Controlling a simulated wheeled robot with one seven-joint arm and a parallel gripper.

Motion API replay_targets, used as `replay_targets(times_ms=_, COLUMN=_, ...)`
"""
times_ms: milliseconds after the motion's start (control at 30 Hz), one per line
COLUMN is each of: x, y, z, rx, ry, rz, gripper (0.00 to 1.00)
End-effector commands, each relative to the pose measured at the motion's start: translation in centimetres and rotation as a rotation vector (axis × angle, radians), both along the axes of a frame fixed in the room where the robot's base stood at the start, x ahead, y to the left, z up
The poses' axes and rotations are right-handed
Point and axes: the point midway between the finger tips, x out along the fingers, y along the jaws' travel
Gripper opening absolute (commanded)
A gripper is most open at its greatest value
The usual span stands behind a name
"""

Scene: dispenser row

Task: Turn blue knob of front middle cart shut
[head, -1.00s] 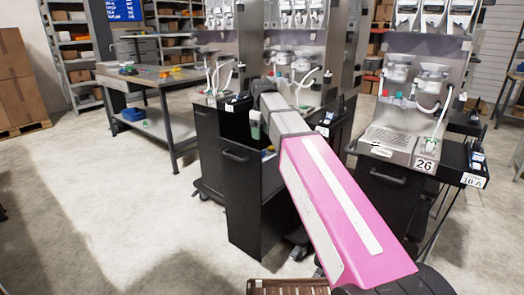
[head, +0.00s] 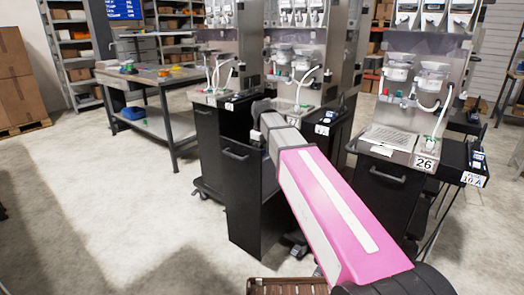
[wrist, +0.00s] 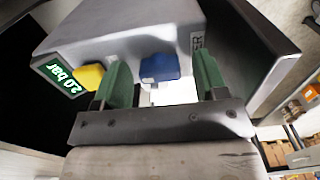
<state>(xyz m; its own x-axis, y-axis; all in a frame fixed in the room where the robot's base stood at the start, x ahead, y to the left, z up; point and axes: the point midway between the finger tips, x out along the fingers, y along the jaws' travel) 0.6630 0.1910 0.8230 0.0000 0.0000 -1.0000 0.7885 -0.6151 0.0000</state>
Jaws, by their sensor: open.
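The blue knob (wrist: 160,68) shows in the wrist view on the front of a grey metal housing (wrist: 130,25). My gripper (wrist: 162,60) is open, with one green finger on each side of the blue knob. I see gaps between the knob and both fingers; whether the fingertips reach past it in depth I cannot tell. A yellow knob (wrist: 90,76) sits just left of the left finger. In the head view my arm reaches to the front middle cart (head: 250,195), a black cart. The blue knob is not discernible there.
A green label (wrist: 60,77) reading 20 bar is left of the yellow knob. Cart 26 (head: 385,190) stands to the right in the head view. A workbench (head: 150,80) is at the left, and a brown crate (head: 285,287) lies low in front. The left floor is clear.

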Motion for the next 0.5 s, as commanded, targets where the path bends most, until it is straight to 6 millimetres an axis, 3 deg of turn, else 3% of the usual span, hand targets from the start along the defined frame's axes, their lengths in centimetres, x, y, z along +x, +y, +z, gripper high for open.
replay_targets(times_ms=33, x=0.00, y=0.00, z=0.01, rx=0.000, ry=0.000, rz=0.000, gripper=0.59)
replay_targets(times_ms=167, x=0.00, y=0.00, z=0.01, rx=0.000, ry=0.000, rz=0.000, gripper=0.17)
replay_targets(times_ms=500, x=0.00, y=0.00, z=0.02, rx=0.000, ry=0.000, rz=-0.026, gripper=0.17)
